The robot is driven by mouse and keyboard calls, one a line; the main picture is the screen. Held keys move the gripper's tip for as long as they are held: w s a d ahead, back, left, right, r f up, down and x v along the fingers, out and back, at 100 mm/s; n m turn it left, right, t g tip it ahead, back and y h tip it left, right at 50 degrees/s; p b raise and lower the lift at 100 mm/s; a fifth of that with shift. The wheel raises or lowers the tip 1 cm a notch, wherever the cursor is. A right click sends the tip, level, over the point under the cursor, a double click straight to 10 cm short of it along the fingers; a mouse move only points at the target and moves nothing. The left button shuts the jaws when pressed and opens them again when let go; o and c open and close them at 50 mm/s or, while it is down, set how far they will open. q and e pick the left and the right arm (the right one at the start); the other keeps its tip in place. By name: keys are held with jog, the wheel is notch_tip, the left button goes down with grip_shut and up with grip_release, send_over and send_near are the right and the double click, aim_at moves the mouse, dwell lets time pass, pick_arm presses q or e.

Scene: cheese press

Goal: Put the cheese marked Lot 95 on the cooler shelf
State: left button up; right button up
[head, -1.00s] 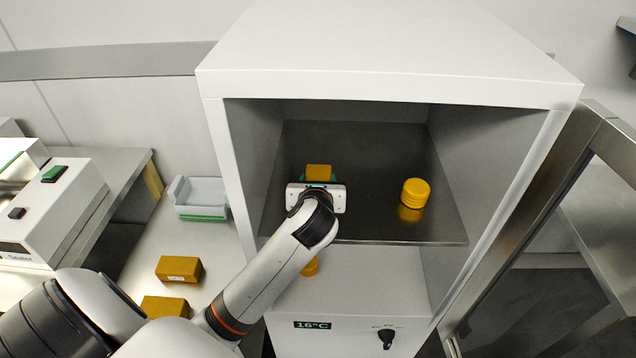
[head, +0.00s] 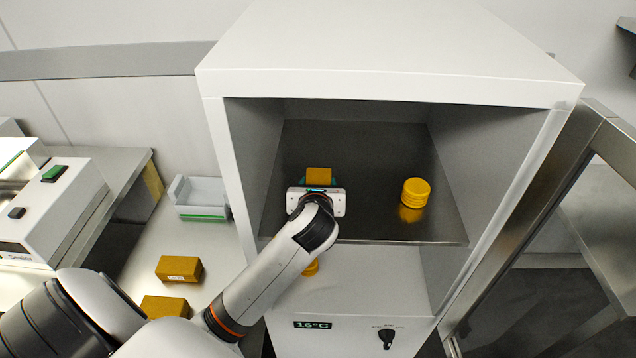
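My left gripper (head: 319,181) reaches into the open cooler, with its teal fingers on both sides of an orange-brown cheese block (head: 319,174). It appears shut on this block, at the left part of the dark cooler shelf (head: 370,150). The gripper body hides the block's near side, and no lot marking can be read on it. I cannot tell whether the block touches the shelf. A round yellow cheese (head: 415,192) stands on the shelf to the right. My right gripper is not in view.
Two more cheese blocks, one labelled (head: 179,269) and one nearer (head: 165,307), lie on the left counter by a grey tray (head: 201,198). Another yellow cheese (head: 311,267) sits below the shelf, partly hidden. The cooler door (head: 545,215) stands open at right. The shelf's middle is clear.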

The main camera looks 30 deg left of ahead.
pick_arm(q)
jog(key=o, duration=0.5)
jog(key=shift+o, duration=0.2)
